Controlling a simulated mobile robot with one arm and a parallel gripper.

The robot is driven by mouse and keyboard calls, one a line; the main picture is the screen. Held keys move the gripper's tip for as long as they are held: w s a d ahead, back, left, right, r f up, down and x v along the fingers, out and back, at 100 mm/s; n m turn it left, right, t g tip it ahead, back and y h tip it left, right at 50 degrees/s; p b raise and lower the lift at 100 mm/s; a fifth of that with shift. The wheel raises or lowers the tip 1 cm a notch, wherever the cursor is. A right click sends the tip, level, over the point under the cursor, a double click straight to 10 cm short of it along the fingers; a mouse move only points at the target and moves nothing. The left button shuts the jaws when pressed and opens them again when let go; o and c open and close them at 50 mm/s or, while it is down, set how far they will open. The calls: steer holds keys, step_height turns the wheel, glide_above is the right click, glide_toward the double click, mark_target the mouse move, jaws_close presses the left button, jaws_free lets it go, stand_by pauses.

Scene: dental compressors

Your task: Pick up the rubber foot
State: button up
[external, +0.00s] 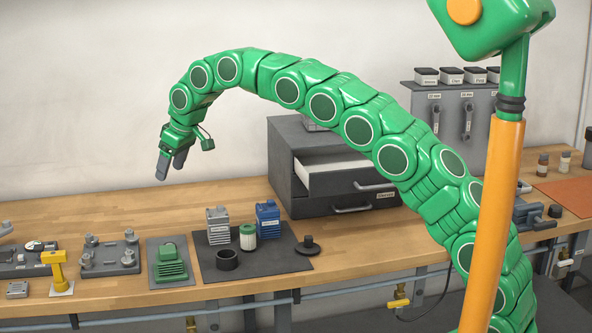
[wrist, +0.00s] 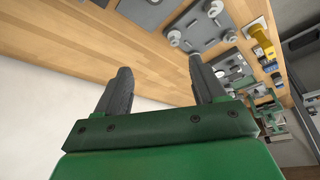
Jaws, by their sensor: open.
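A black round piece with a stem on top (external: 308,244) sits at the right edge of a dark mat (external: 275,265) on the bench; it looks like the rubber foot. A black open ring or cup (external: 227,260) stands on the front left of the same mat, and I cannot tell for sure which of the two is the foot. My gripper (external: 171,167) hangs in the air above the back left of the bench, apart from both. In the wrist view my gripper (wrist: 162,76) is open with nothing between its fingers. Neither black piece can be made out there.
On the mat stand a grey finned block (external: 217,226), a blue finned block (external: 267,219) and a white-green cylinder (external: 248,237). Left of it are a green finned part (external: 170,265) and a grey plate with knobs (external: 110,255). A drawer cabinet (external: 330,170) with an open drawer stands behind.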

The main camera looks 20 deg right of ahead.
steer(key=shift+w+a+f, duration=0.25)
steer(key=shift+a+f, duration=0.1)
steer(key=shift+f, duration=3.35)
steer(key=shift+w+a+f, duration=0.25)
steer(key=shift+a+f, duration=0.1)
steer(key=shift+f, duration=3.4)
steer(key=shift+w+a+f, duration=0.25)
steer(key=shift+a+f, duration=0.1)
steer(key=shift+f, duration=3.35)
steer(key=c, duration=1.1)
steer(key=shift+c, duration=0.2)
steer(key=shift+r, duration=0.1)
